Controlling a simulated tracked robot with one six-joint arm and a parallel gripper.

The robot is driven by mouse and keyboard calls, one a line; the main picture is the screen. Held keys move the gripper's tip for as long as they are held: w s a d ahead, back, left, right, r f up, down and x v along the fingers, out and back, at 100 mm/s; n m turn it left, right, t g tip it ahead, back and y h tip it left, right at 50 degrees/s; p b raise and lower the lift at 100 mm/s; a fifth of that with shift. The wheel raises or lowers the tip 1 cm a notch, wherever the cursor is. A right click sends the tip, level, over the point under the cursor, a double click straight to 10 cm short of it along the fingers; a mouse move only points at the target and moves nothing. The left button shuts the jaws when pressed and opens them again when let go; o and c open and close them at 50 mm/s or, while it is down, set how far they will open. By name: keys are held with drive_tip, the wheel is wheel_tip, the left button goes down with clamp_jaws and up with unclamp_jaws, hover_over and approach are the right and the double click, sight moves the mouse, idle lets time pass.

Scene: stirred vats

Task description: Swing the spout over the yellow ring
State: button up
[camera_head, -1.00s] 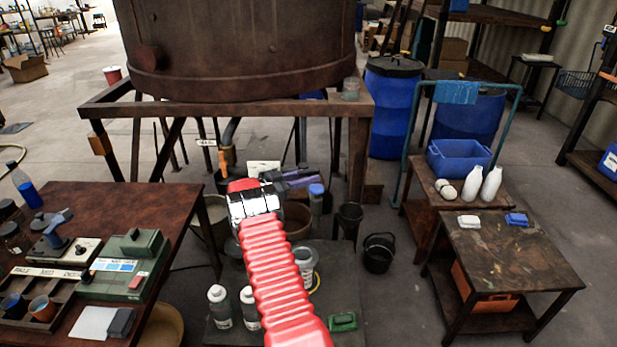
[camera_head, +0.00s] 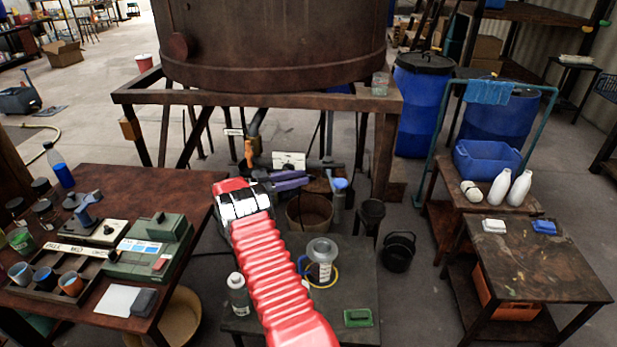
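My red arm rises through the middle of the picture to my gripper (camera_head: 304,180), whose dark purple fingers point right. They overlap in this view, so I cannot tell whether they are apart. Under the big brown vat (camera_head: 270,45), a grey pipe (camera_head: 257,121) slopes down near an orange handle (camera_head: 248,152); this may be the spout, but its end is unclear. A yellow ring (camera_head: 335,278) shows at the base of a clear measuring vessel (camera_head: 320,255) on the low dark table, right of my arm. My gripper is above and left of the vessel in the picture.
The low table (camera_head: 350,290) also holds a bottle (camera_head: 238,295) and a green block (camera_head: 357,317). A brown bucket (camera_head: 309,212) stands behind it. The vat's frame (camera_head: 250,99) spans the back. A cluttered bench (camera_head: 195,190) is left; a black bucket (camera_head: 399,250) stands right.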

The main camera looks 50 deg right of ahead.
drive_tip(key=shift+w+a, duration=0.15)
drive_tip(key=shift+a, duration=0.15)
drive_tip(key=shift+c, duration=0.5)
